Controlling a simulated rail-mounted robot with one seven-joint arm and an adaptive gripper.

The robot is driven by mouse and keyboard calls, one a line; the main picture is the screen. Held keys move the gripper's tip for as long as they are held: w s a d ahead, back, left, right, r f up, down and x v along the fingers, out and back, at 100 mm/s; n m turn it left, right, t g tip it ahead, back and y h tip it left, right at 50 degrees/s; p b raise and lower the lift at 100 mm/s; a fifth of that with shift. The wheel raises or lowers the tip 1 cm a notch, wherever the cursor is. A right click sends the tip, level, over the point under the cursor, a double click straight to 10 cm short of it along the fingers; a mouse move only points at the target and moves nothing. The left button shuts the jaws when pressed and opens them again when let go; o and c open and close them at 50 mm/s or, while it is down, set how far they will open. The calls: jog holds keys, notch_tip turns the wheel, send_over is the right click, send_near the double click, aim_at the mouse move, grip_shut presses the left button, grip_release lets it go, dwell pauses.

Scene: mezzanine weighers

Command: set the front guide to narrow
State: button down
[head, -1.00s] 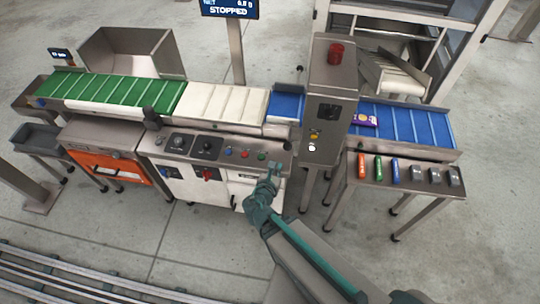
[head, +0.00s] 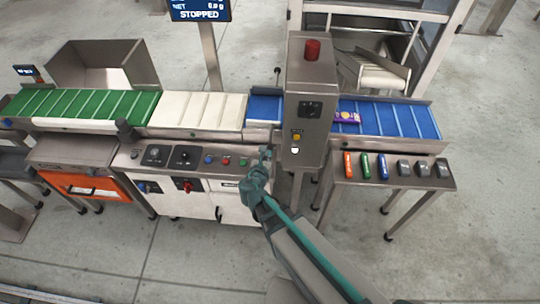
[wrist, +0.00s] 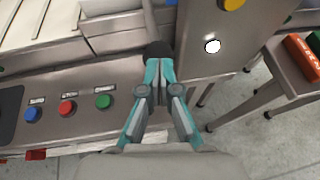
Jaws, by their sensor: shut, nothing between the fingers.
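My gripper (head: 264,155) is shut and empty, above the right end of the control panel, beside the grey metal column. In the wrist view its teal fingertips (wrist: 163,66) meet just below a black rounded knob (wrist: 158,49) on a grey bar, which looks like the front guide's handle. They overlap the knob in the picture; I cannot tell whether they touch it. In the head view my gripper hides this knob. A similar dark knob (head: 278,70) stands at the far side of the blue belt. No narrow marking is readable.
The column (head: 308,75) with a red top light, a yellow button and a white button stands close on the right. Blue, red and green buttons (head: 226,161) lie left of my gripper. A side table (head: 400,184) holds colored bars and grey blocks. The display reads STOPPED.

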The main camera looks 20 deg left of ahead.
aim_at(270, 139)
dwell(0.3)
jog(key=w, duration=0.3)
jog(key=w+a, duration=0.1)
jog(key=w, duration=0.2)
jog(key=shift+w+a, duration=0.1)
jog(key=shift+a, duration=0.1)
jog(key=shift+s+d+r, duration=0.15)
jog(key=shift+s+r, duration=0.1)
jog(key=shift+s, duration=0.3)
jog(key=v, duration=1.3)
jog(key=shift+b, duration=0.35)
